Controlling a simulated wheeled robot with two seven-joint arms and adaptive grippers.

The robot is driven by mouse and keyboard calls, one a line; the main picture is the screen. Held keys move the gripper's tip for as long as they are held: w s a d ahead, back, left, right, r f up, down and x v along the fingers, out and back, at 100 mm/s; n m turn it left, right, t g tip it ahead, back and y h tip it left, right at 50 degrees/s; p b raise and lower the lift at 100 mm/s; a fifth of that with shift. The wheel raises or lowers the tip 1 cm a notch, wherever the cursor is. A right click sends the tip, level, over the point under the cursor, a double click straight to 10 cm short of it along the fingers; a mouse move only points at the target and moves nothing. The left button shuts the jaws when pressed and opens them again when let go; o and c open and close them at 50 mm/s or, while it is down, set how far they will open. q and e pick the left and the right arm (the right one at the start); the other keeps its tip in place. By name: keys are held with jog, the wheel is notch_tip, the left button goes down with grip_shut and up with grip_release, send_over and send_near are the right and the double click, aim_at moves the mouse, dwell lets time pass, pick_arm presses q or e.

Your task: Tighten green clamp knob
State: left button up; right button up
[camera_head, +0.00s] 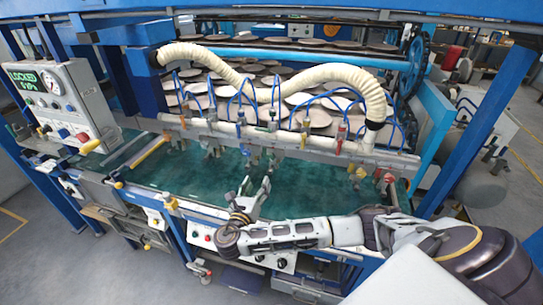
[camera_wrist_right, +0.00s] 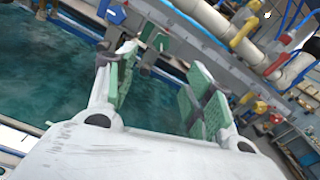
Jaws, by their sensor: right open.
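The green clamp knob (camera_wrist_right: 153,36) shows in the right wrist view on the grey bar, past my fingertips and roughly in line with the gap between them. In the head view, a small green knob (camera_head: 272,125) is near the middle of the bar. My right gripper (camera_head: 256,186) is over the green water, in front of and below the bar. It is open and empty, and its green-padded fingers also show in the wrist view (camera_wrist_right: 160,72). A gap seems to separate the fingertips from the knob. My left gripper is not in view.
The grey bar (camera_head: 225,128) carries several coloured knobs, including a blue one (camera_wrist_right: 116,12) and a yellow one (camera_wrist_right: 243,32). A cream hose (camera_head: 376,100) and thin blue hoses hang above it. A control panel (camera_head: 60,95) stands at the left. The green water (camera_head: 190,175) lies below.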

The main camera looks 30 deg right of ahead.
aim_at(270, 159)
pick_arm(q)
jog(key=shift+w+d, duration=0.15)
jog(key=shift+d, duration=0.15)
pick_arm(e)
jog(key=shift+w+d+r, duration=0.15)
jog(key=shift+d, duration=0.05)
pick_arm(q)
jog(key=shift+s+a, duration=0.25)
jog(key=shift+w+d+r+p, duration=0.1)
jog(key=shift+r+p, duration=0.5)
jog(key=shift+p, duration=0.05)
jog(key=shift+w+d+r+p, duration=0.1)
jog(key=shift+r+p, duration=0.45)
jog(key=shift+p, duration=0.05)
pick_arm(e)
jog(key=shift+x, duration=6.9)
jog(key=c, duration=1)
